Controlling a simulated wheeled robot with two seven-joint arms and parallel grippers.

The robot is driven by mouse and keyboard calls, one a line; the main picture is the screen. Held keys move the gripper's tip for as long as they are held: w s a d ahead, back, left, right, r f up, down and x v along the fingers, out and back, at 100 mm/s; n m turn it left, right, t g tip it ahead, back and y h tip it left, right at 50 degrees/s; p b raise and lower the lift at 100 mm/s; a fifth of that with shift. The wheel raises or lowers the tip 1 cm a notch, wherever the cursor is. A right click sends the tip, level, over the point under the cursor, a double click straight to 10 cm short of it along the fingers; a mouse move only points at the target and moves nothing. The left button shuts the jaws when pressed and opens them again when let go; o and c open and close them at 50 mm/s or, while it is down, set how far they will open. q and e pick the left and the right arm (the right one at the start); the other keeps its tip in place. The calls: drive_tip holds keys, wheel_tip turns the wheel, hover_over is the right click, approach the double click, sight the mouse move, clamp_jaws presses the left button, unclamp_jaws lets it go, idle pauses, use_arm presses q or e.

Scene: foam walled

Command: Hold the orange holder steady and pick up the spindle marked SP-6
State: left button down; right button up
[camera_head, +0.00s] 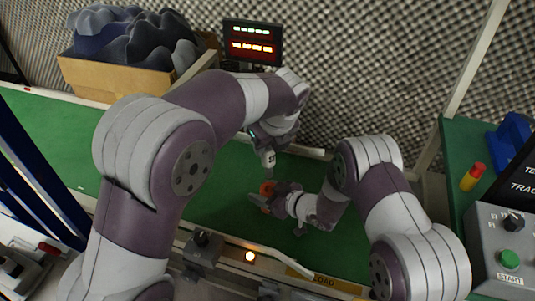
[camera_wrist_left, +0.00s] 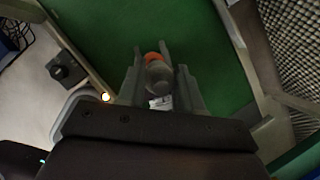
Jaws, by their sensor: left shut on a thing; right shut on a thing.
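My left gripper (camera_head: 266,147) is shut on a pale grey spindle (camera_head: 268,160), which hangs below it above the green surface. In the left wrist view the grey spindle (camera_wrist_left: 157,75) sits between the two fingers (camera_wrist_left: 160,85). It has a small white label, too small to read. The orange holder (camera_head: 266,188) stands on the green surface, just below the spindle in the head view, with a gap visible between them. My right gripper (camera_head: 268,198) is shut on the holder and hides part of it. A bit of the orange holder (camera_wrist_left: 151,56) shows beyond the spindle in the left wrist view.
The green conveyor (camera_head: 225,190) is mostly clear around the holder. A cardboard box (camera_head: 110,80) of dark foam stands at the back left, beside a lit display (camera_head: 252,42). A control box (camera_head: 505,255) and a red-yellow cylinder (camera_head: 472,177) are at the right.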

drive_tip(key=o, duration=1.2)
